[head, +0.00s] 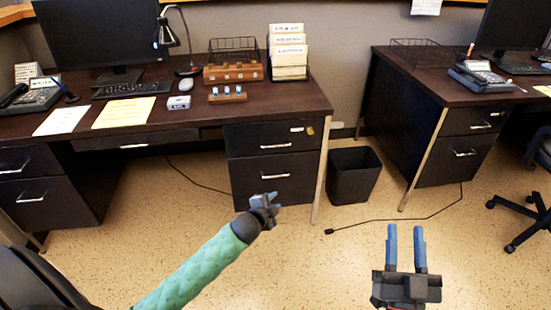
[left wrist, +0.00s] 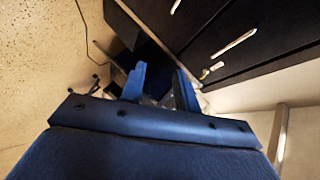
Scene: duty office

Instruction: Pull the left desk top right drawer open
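The left desk's top right drawer (head: 250,136) is a dark front with a silver bar handle (head: 276,146). It looks flush with the desk. A pale label and a small brass-coloured piece sit at its upper right. In the left wrist view a silver handle (left wrist: 235,43) on a dark front, apparently this drawer's, lies beyond and right of the fingers. My left gripper (head: 274,199) is in front of the lower drawer, below the top handle, touching no handle that I can see. Its blue fingers (left wrist: 160,88) are apart and empty. My right gripper (head: 405,245) is open and empty over the floor.
The lower drawer (head: 245,185) has its own handle, partly near my left gripper. A black bin (head: 353,175) stands between the left desk and the right desk (head: 400,110). A desk leg (head: 320,170) stands right of the drawers. Cables lie on otherwise open floor.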

